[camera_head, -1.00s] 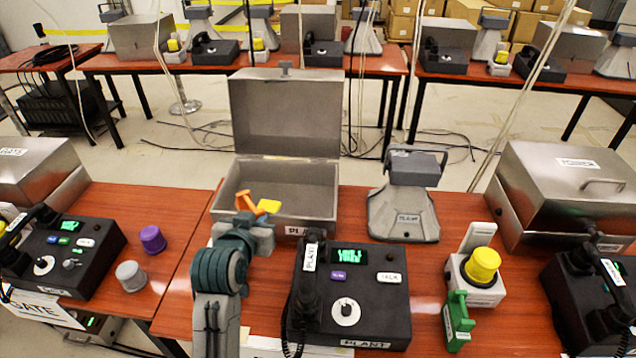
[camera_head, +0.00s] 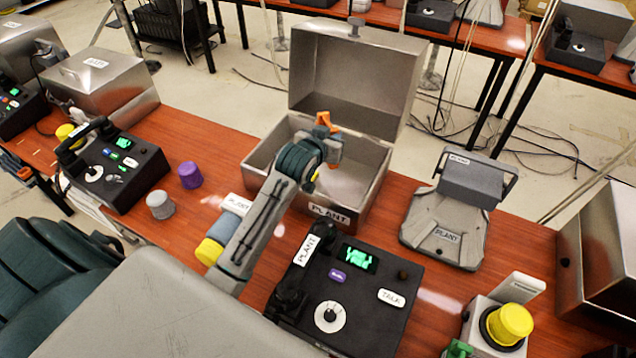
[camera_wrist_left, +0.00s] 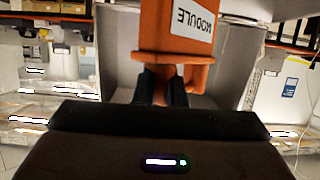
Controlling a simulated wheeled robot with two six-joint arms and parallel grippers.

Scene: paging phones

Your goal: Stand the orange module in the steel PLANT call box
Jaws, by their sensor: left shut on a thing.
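The steel PLANT call box (camera_head: 368,160) stands with its lid (camera_head: 352,75) raised, and its PLANT label faces front. My left gripper (camera_head: 332,146) is shut on the orange module (camera_head: 325,121), which shows above the open box in the head view. In the left wrist view the module (camera_wrist_left: 176,28) rises from between the fingers (camera_wrist_left: 160,84), its MODULE label tilted. The left arm hides part of the box's front left. I cannot tell how high the module is above the box floor. My right gripper is not in view.
A black PLANT phone console (camera_head: 350,295) sits in front of the box. A grey PLANT wedge-shaped unit (camera_head: 445,220) stands to the right. Purple (camera_head: 190,174) and grey (camera_head: 160,205) knobs lie to the left. A yellow button unit (camera_head: 508,324) is at the lower right.

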